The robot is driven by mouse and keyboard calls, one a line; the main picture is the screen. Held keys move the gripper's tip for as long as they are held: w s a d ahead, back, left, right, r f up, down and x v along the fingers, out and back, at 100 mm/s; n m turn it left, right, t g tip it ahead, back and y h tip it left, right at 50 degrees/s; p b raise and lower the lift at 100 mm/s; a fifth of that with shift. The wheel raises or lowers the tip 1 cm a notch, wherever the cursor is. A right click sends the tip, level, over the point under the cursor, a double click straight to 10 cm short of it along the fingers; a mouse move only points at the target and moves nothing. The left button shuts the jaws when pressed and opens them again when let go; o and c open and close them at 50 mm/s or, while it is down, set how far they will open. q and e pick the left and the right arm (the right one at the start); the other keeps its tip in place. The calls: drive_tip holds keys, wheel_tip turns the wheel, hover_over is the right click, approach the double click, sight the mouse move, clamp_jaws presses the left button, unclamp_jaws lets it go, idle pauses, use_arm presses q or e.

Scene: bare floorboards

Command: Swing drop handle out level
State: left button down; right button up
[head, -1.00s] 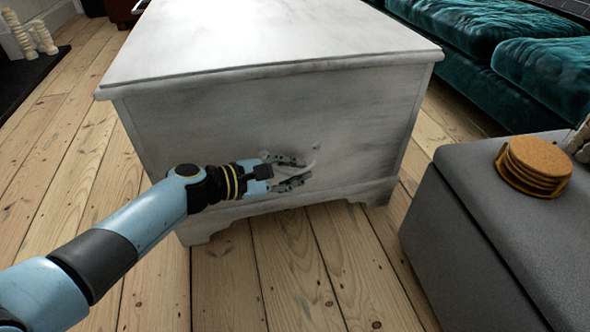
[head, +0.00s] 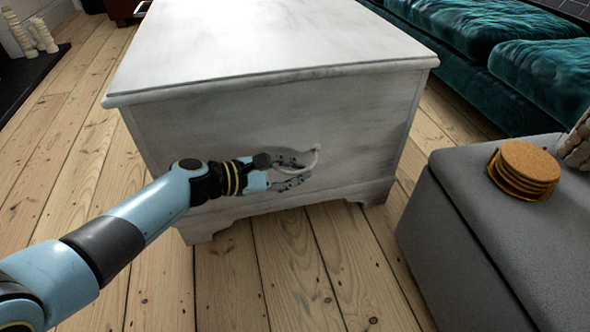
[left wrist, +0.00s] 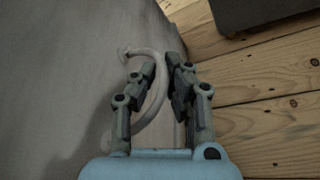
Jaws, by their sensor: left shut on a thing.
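A pale, curved drop handle (head: 317,159) hangs on the near end face of the whitewashed chest (head: 190,135). In the left wrist view the handle (left wrist: 160,85) bows out from the chest face, and one pivot end shows at the top. My left gripper (head: 303,169) is at the handle, close to the chest face. Its fingers (left wrist: 161,70) lie on either side of the handle's bar and are shut on it. The fingers hide part of the handle in the head view. My right gripper is not in view.
A grey upholstered box (head: 465,245) with a stack of cork coasters (head: 524,170) stands at the right. A teal sofa (head: 470,40) is behind it. Bare floorboards (head: 300,265) lie clear in front of the chest.

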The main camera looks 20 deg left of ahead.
use_arm(q)
drive_tip(key=c, duration=1.4)
unclamp_jaws()
drive_tip(key=v, duration=1.2)
drive_tip(key=shift+f, duration=0.1)
drive_tip(key=shift+s, duration=0.1)
